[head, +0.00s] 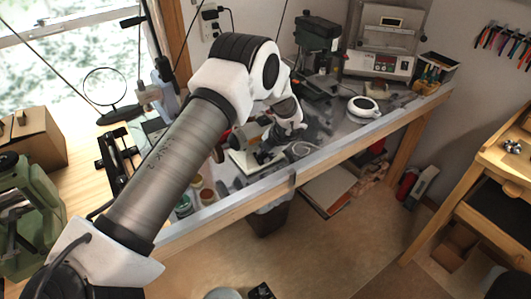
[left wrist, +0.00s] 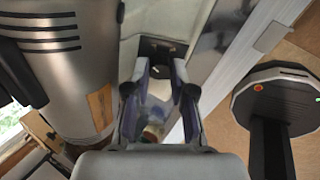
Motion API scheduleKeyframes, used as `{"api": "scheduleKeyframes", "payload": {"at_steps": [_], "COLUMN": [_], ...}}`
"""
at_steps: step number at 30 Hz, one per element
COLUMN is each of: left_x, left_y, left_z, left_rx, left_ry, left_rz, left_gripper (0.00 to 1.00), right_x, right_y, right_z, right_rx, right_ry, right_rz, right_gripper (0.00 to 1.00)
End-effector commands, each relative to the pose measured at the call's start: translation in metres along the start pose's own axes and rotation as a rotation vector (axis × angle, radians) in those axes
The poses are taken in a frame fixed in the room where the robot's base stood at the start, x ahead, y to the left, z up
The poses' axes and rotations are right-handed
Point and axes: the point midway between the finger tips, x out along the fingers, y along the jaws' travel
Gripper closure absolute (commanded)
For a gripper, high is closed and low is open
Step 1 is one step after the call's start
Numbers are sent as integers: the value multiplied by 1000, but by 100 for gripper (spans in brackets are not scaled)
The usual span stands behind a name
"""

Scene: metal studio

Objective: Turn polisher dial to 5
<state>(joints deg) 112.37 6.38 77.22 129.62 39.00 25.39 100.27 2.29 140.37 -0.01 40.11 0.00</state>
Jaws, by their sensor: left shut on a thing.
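My left gripper (head: 264,154) reaches down over the workbench in the head view, its black fingers low beside a pale-based machine (head: 243,161), perhaps the polisher. My arm and wrist hide much of that machine. In the left wrist view, the two fingers of the left gripper (left wrist: 160,68) reach forward to a small dark part (left wrist: 158,45) on a pale surface, probably the dial. The fingers are shut on it. No number or pointer on it can be read. A grey metal housing with dark slots (left wrist: 70,75) stands close on the left. My right gripper is not in view.
The workbench (head: 330,158) holds a green drill press (head: 317,38), a grey machine with a panel (head: 380,62) and a round white device (head: 363,107) behind and right of the gripper. Several small jars (head: 207,195) stand near the front edge. The floor in front is mostly clear.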

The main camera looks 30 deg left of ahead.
Motion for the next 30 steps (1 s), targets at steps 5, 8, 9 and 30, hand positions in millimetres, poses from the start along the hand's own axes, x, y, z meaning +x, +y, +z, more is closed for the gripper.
{"api": "scheduleKeyframes", "payload": {"at_steps": [5, 8, 9, 30], "left_x": [2, 2, 2, 2], "left_y": [-2, -2, -2, -4], "left_z": [-1, -1, -2, -3], "left_rx": [164, 259, 296, 958], "left_ry": [8, 12, 13, 34], "left_rz": [17, 28, 32, 107], "left_gripper": [100, 100, 100, 100], "right_x": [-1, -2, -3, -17], "right_y": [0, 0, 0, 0], "right_z": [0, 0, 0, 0], "right_rx": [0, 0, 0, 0], "right_ry": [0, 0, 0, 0], "right_rz": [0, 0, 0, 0], "right_gripper": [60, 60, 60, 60]}}
